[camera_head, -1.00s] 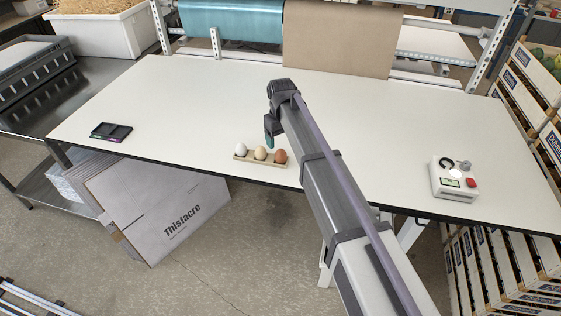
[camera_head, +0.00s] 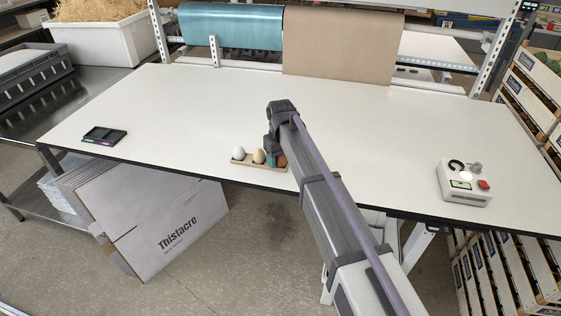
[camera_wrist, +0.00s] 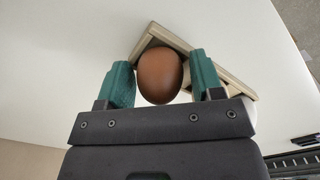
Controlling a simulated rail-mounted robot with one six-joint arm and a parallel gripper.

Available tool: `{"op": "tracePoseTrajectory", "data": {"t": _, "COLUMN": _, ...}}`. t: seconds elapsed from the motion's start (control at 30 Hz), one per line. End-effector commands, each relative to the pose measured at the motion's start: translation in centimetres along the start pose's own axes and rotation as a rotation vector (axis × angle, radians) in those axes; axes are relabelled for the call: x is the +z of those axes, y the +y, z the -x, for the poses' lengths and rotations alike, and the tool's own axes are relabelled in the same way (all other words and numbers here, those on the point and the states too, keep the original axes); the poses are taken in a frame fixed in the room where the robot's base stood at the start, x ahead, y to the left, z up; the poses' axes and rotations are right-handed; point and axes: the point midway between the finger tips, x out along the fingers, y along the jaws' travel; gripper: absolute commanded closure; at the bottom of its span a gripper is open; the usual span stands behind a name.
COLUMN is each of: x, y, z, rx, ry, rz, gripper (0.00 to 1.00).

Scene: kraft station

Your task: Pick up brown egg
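The brown egg (camera_wrist: 160,75) sits at one end of the egg holder (camera_wrist: 180,40) in the wrist view. In the head view the brown egg (camera_head: 281,160) is partly hidden by my gripper (camera_head: 271,157). The holder (camera_head: 243,163) stands near the table's front edge, with a white egg (camera_head: 238,152) and a cream egg (camera_head: 258,156) to the left. In the wrist view my gripper (camera_wrist: 163,80) has its green fingers apart, one on each side of the brown egg. Narrow gaps show between the fingers and the egg.
The white table (camera_head: 180,110) is mostly clear. A dark tray (camera_head: 104,135) lies at its left, and a white device with a red button (camera_head: 465,183) stands at its right. A cardboard box (camera_head: 160,215) is below the front edge.

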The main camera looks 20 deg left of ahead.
Motion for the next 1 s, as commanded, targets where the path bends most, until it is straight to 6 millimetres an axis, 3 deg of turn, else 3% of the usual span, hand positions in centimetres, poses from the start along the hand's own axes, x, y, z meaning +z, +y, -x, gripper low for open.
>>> {"op": "tracePoseTrajectory", "data": {"t": 0.3, "x": 0.0, "y": 0.0, "z": 0.0, "rx": 0.0, "ry": 0.0, "rz": 0.0, "gripper": 0.69}}
{"op": "tracePoseTrajectory", "data": {"t": 0.57, "x": 0.0, "y": 0.0, "z": 0.5, "rx": 0.0, "ry": 0.0, "rz": 0.0, "gripper": 0.69}}
{"op": "tracePoseTrajectory", "data": {"t": 0.67, "x": 0.0, "y": 0.0, "z": 1.9, "rx": 0.0, "ry": 0.0, "rz": 0.0, "gripper": 0.69}}
{"op": "tracePoseTrajectory", "data": {"t": 1.0, "x": 0.0, "y": 0.0, "z": 9.7, "rx": 0.0, "ry": 0.0, "rz": 0.0, "gripper": 0.69}}
